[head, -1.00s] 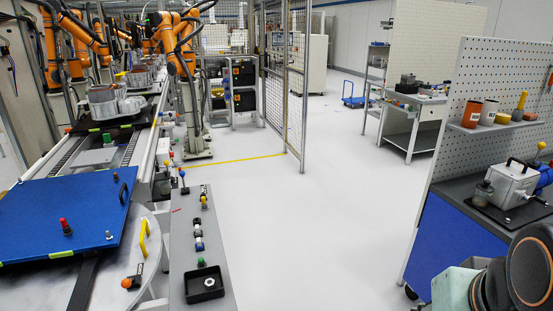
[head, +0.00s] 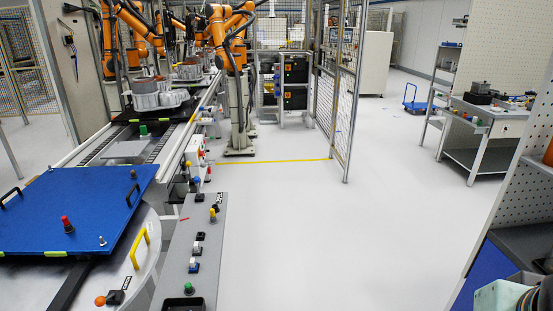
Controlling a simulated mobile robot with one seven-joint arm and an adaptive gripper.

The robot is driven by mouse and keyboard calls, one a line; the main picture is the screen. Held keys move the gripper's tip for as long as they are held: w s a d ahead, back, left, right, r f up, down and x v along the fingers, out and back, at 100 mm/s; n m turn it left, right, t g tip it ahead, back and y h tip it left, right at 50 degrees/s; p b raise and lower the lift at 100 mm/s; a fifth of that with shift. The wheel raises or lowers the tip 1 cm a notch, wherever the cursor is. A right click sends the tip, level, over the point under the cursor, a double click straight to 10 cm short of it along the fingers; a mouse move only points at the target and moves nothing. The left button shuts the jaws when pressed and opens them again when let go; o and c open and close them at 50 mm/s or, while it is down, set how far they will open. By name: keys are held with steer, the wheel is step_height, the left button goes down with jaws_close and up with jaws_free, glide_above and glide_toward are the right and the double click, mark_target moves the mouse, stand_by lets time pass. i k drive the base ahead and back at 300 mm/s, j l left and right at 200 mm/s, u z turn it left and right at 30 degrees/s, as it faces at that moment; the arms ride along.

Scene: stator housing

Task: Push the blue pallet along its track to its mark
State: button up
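The blue pallet (head: 85,232) is a flat blue board at the left. It lies over a round grey metal turntable (head: 165,236) in front of the conveyor line. It carries a red knob (head: 67,224), a small metal pin, another dark-topped peg, and a black handle (head: 11,194) at its left edge. Light green strips show on its edges. A dark track (head: 72,286) comes out from under its near edge. I cannot make out which marking is its mark. My gripper is not in view; only a piece of my arm shows at the bottom right.
A grey control panel (head: 190,250) with buttons stands right of the turntable. A yellow handle (head: 138,247) and an orange knob sit on the turntable. The conveyor (head: 128,150) runs away behind the pallet towards orange robot arms (head: 230,40). The floor at centre right is clear.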

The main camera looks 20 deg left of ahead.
mark_target(98, 203)
steer(key=i+u, duration=0.35)
steer(key=i, duration=0.15)
steer(key=i+u, duration=0.5)
steer(key=i, duration=0.45)
steer(key=i+l+u, duration=0.2)
steer(key=i, duration=0.45)
steer(key=i+j+u, duration=0.1)
steer(key=i+u, duration=0.6)
steer(key=i, duration=0.25)
